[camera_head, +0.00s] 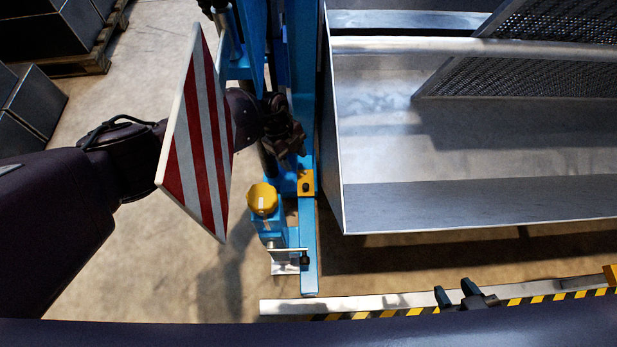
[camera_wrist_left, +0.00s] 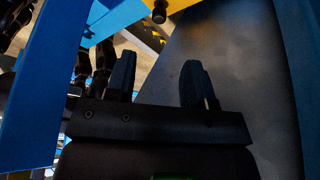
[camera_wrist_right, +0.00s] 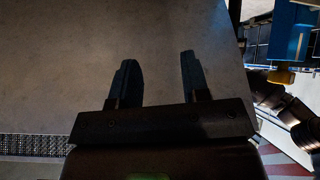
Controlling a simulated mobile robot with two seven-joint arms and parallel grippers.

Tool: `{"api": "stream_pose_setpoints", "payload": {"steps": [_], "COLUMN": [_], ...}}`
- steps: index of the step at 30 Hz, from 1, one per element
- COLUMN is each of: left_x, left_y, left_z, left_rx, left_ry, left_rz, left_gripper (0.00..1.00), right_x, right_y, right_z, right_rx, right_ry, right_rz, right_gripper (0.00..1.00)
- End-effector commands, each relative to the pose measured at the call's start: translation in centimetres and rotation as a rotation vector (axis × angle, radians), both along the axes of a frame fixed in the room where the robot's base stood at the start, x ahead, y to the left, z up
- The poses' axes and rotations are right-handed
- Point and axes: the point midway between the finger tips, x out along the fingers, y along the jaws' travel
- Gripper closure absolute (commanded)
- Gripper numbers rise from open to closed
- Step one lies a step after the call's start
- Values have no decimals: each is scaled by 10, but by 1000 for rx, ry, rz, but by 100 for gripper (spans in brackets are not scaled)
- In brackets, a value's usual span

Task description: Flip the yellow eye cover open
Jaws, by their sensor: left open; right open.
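A round yellow cap (camera_head: 262,198), which looks like the eye cover, sits on a blue housing (camera_head: 268,228) beside the blue post; it appears closed, but its hinge is not clear. A second yellow piece (camera_head: 306,183) with a black knob is on the blue frame nearby. A yellow part (camera_wrist_right: 281,77) shows in the right wrist view. My left gripper (camera_head: 290,138) is in among the blue frame, beyond the cap and apart from it. Its fingers are open and empty in the left wrist view (camera_wrist_left: 158,82). My right gripper (camera_head: 468,293) is open and empty at the lower right.
A red-and-white striped board (camera_head: 200,135) stands in front of my left arm. A large metal tray (camera_head: 480,200) with a mesh screen (camera_head: 530,70) fills the right. A yellow-black striped rail (camera_head: 370,308) runs along the front. Floor left of the cap is clear.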

Motion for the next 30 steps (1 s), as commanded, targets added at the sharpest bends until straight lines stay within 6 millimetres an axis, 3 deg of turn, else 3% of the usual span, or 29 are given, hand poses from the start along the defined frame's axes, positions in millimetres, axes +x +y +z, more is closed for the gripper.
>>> {"api": "stream_pose_setpoints", "payload": {"steps": [8, 18, 30], "left_x": [-13, -28, -29], "left_y": [-8, -23, -29], "left_z": [-39, -88, -99], "left_rx": [5, 4, 3], "left_ry": [11, 10, -1], "left_rz": [-1, -2, -2], "left_gripper": [51, 51, 51], "right_x": [-6, 8, 8], "right_y": [1, 8, 6], "right_z": [-13, -7, -6], "right_rx": [-14, -18, -1], "right_ry": [22, -45, -84], "right_rz": [15, 42, 29], "right_gripper": [57, 57, 57]}}
